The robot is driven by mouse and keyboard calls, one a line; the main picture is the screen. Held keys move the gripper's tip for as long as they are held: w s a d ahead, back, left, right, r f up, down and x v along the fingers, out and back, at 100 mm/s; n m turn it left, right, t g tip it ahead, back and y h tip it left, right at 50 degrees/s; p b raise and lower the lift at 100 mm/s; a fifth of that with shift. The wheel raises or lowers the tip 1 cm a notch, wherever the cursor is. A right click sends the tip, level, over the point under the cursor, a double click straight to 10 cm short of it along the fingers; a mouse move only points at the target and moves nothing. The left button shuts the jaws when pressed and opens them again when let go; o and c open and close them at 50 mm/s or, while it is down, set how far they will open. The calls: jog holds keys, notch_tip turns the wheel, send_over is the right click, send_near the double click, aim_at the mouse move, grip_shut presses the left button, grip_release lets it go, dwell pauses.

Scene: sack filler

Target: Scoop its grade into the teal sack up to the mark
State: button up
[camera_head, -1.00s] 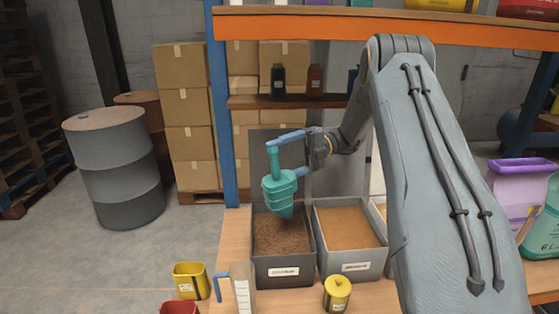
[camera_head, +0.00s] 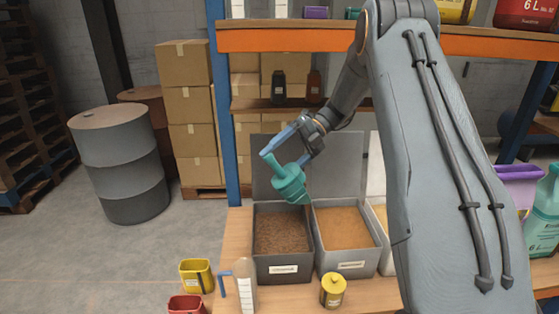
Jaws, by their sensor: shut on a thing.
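My gripper (camera_head: 279,160), with blue fingers, is shut on the handle of a teal scoop (camera_head: 289,184). The scoop is tilted, its lower end down to the right, above the back of the bins; I cannot see whether it holds anything. The left grey bin (camera_head: 283,270) holds dark brown grain (camera_head: 282,230). The middle grey bin (camera_head: 352,264) holds lighter orange-brown grain (camera_head: 343,226). Their front labels are too small to read. A teal item (camera_head: 543,215) at the right edge, partly cut off, may be the teal sack; its fill and mark do not show.
A third bin with pale grain is mostly hidden behind my arm. A purple sack (camera_head: 519,185) stands right. An orange-edged shelf (camera_head: 290,40) crosses above.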

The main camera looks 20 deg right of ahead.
jog(key=s+f+n+h, duration=0.1)
jog(key=s+f+n+g+h+b, duration=0.1)
jog(key=s+n+h, duration=0.1)
jog(key=s+a+f+n+g+h+b, duration=0.1)
jog(key=h, duration=0.1)
jog(key=shift+s+f+n, duration=0.2)
jog(key=shift+s+n, duration=0.05)
jog(key=shift+n, duration=0.05)
jog(key=s+d+f+n+t+h+b, duration=0.2)
jog(key=s+n+t+h+b, duration=0.2)
jog(key=n, duration=0.9)
jog(key=shift+s+d+f+t+h+b, duration=0.25)
jog(key=shift+s+d+h+b, duration=0.2)
jog(key=shift+s+h, duration=0.75)
jog(key=shift+r, duration=0.1)
